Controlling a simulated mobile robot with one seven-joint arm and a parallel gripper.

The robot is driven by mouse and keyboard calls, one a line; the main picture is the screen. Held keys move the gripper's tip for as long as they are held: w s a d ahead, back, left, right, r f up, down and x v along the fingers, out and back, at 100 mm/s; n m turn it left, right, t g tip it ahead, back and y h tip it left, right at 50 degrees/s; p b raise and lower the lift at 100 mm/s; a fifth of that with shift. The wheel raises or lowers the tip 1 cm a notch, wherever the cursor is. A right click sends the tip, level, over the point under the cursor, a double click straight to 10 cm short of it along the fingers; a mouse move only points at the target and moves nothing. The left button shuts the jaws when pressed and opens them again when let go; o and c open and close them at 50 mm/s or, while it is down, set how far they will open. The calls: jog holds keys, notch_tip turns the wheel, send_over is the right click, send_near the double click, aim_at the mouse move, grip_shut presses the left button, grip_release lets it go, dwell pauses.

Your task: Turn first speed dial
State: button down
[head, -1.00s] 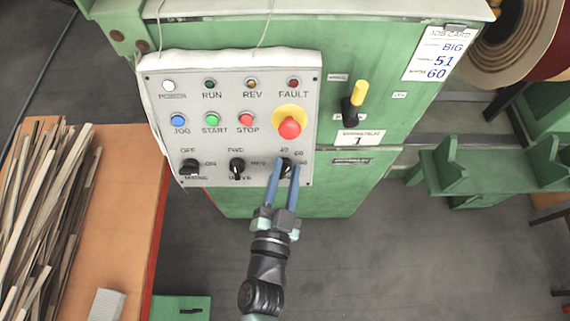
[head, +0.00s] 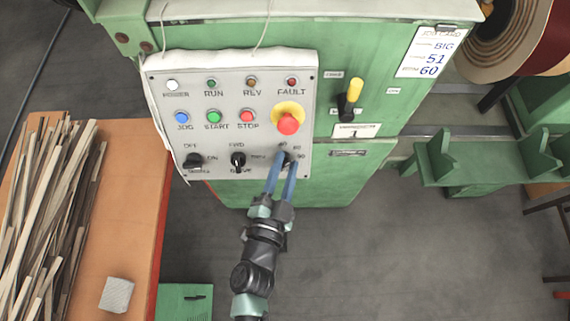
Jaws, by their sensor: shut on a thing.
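The speed dial (head: 287,156) is a black knob at the lower right of the grey control panel (head: 215,132), with numbers printed around it. My gripper (head: 282,162) reaches up to it from below, its two blue fingers on either side of the knob and shut on it. The fingers hide much of the knob, so I cannot read exactly where it points.
Two more black knobs, the OFF/ON knob (head: 194,160) and the FWD/REV knob (head: 238,160), sit left of the dial. A red emergency button (head: 288,124) is just above. A yellow-tipped lever (head: 351,97) stands right. A bench (head: 125,215) with wooden strips is at left.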

jog(key=c, duration=0.9)
grip_release()
jog(key=b+v, duration=0.2)
jog(key=v, duration=1.1)
jog(key=shift+w, duration=0.1)
